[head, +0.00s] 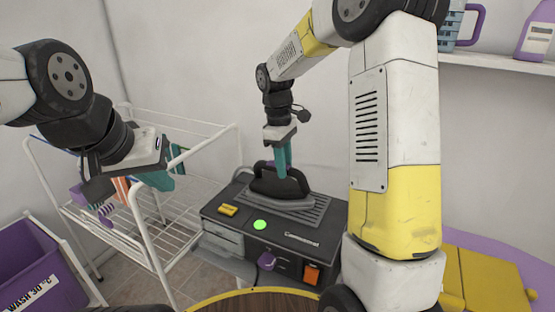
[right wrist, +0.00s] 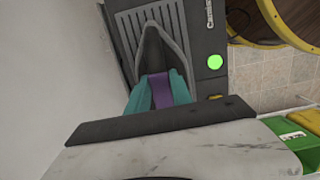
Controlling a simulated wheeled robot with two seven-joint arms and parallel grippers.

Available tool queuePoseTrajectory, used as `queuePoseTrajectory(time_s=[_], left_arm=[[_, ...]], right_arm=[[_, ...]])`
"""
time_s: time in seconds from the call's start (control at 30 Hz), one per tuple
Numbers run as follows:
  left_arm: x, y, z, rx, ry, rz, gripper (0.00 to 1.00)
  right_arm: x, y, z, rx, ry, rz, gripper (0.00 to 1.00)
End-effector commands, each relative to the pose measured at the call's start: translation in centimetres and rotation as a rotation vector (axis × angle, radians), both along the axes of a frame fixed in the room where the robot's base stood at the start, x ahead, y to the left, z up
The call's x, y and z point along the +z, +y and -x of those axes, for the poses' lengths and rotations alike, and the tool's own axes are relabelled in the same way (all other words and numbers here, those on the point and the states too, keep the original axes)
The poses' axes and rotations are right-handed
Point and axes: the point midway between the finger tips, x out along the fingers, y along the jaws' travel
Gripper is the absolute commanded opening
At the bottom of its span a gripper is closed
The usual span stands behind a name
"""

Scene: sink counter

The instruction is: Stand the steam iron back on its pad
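The dark steam iron (head: 275,184) sits with its sole down on the ribbed grey pad (head: 318,207) on top of the dark station. In the right wrist view the iron (right wrist: 163,50) points its tip away from my gripper, over the ribbed pad (right wrist: 126,34). My right gripper (head: 283,170) reaches down to the iron's handle from above. In the right wrist view its teal fingers (right wrist: 161,92) press on both sides of the purple handle grip. My left gripper (head: 166,172) is empty, with its teal fingers apart, over the white rack at the left.
The station (head: 290,240) has a green light (head: 260,225), a yellow tag (head: 228,210), a purple knob (head: 266,261) and an orange switch (head: 312,274). A white wire rack (head: 180,215) stands left of it. A purple bin (head: 30,262) is at the lower left.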

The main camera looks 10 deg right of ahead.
Motion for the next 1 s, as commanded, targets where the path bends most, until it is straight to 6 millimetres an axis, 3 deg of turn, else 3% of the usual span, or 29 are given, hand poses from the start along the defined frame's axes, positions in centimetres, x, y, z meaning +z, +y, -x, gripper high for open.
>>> queuePoseTrajectory(time_s=[0.1,0.47,0.57,1.0], left_arm=[[0.0,0.0,0.0,0.0,0.0,0.0,0.0],[0.0,0.0,0.0,0.0,0.0,0.0,0.0],[0.0,0.0,0.0,0.0,0.0,0.0,0.0],[0.0,0.0,0.0,0.0,0.0,0.0,0.0]], right_arm=[[0.0,0.0,0.0,0.0,0.0,0.0,0.46],[0.5,0.0,-0.1,0.0,-0.003,-0.001,0.46],[1.7,0.2,-0.2,0.0,-0.003,-0.001,0.46],[10.4,1.0,-0.7,0.0,-0.005,-0.002,0.46]])
